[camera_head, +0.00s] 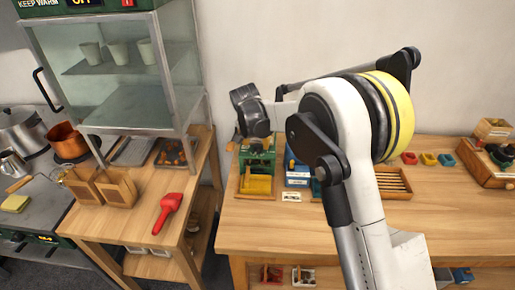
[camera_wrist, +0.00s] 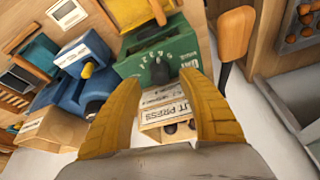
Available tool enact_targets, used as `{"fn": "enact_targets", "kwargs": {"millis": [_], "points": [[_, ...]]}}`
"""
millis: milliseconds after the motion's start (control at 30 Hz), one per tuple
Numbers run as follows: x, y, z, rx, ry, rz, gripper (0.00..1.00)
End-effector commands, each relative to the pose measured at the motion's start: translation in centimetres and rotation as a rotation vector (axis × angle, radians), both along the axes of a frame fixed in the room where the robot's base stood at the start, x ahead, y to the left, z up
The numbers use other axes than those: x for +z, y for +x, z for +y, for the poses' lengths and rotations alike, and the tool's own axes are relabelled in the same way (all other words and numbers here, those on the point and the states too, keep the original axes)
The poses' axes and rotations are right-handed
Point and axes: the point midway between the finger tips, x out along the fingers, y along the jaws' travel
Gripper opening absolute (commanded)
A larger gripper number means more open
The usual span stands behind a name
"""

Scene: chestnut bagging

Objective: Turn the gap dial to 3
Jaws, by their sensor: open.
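In the wrist view, the gap dial is a black knob (camera_wrist: 160,73) on the face of a green machine (camera_wrist: 182,52), with small white marks arced beside it. I cannot read which mark it points to. My gripper (camera_wrist: 158,80) has two yellow fingers, spread apart and empty, with the knob showing between their tips. I cannot tell whether they touch it. In the head view, the green machine (camera_head: 258,158) stands on the wooden bench, partly behind my dark wrist; its dial cannot be made out and my fingers are hidden there.
A blue machine (camera_wrist: 94,88) stands close left of the green one in the wrist view. An orange handle (camera_wrist: 236,34) rises close to the right finger. In the head view, a glass warming cabinet (camera_head: 120,75) stands left, and a red scoop (camera_head: 170,208) lies on the side table.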

Motion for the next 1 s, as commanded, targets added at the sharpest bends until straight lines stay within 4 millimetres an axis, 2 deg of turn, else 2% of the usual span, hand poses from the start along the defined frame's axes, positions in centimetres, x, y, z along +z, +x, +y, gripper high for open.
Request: {"fn": "enact_targets", "kwargs": {"millis": [33, 200, 567, 667, 733, 1000], "points": [[-1.0, 0.4, -0.1, -0.001, 0.0, 0.0, 0.48], [-2.7, 1.1, -0.3, -0.001, 0.0, -0.001, 0.48], [-3.2, 1.3, -0.4, 0.0, 0.0, -0.001, 0.48], [-3.2, 1.3, -0.4, 0.0, 0.0, -0.001, 0.22], [-3.2, 1.3, -0.4, 0.0, 0.0, -0.001, 0.01], [-3.2, 1.3, -0.4, 0.008, 0.0, -0.001, 0.0]]}}
